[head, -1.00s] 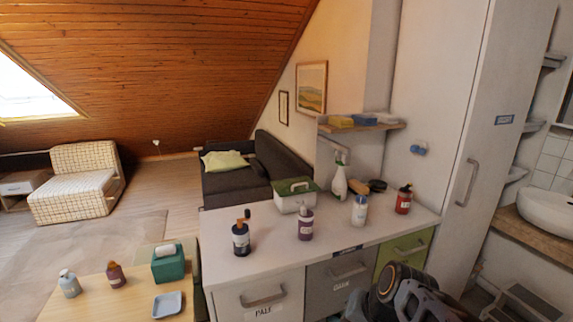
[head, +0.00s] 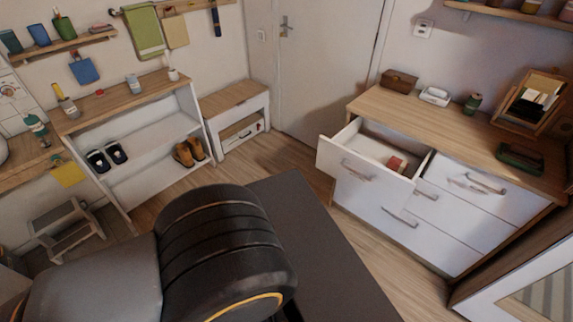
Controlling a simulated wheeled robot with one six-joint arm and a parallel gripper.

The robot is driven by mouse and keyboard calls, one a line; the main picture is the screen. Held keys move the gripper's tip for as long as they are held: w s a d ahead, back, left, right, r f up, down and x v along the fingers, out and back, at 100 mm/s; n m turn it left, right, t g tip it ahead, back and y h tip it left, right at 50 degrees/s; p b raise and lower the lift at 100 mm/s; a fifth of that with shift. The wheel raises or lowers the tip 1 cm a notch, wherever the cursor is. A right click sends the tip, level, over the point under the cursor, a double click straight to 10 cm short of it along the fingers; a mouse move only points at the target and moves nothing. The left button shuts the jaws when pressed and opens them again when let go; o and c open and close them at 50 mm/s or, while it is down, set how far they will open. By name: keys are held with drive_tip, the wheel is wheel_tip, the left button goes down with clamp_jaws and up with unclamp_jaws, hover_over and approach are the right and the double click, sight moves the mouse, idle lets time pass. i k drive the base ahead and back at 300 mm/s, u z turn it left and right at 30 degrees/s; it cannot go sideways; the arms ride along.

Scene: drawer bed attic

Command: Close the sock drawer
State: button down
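A white dresser (head: 445,245) with a wooden top stands at the right in the head view. Its top left drawer (head: 337,160) is pulled well out, and a small red item (head: 396,164) lies inside. I see no readable label that tells whether it is the sock drawer. The other dresser drawers, such as the top right one (head: 465,187), look shut. My gripper is not in view; only large dark parts of my own arm and body show at the bottom, apart from the dresser.
On the dresser top are a brown box (head: 399,80), a white box (head: 434,96), a green jar (head: 472,103) and a tilted wooden frame (head: 530,102). A door (head: 325,60) stands behind. A shoe shelf (head: 150,142) and step stool (head: 65,229) are left.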

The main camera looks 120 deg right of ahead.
sight(366, 173)
drive_tip(key=z, duration=4.15)
drive_tip(key=k, duration=1.05)
drive_tip(key=u, duration=1.1)
drive_tip(key=i, duration=1.45)
drive_tip(key=z, duration=1.35)
drive_tip(key=i, duration=0.8)
drive_tip(key=z, duration=0.55)
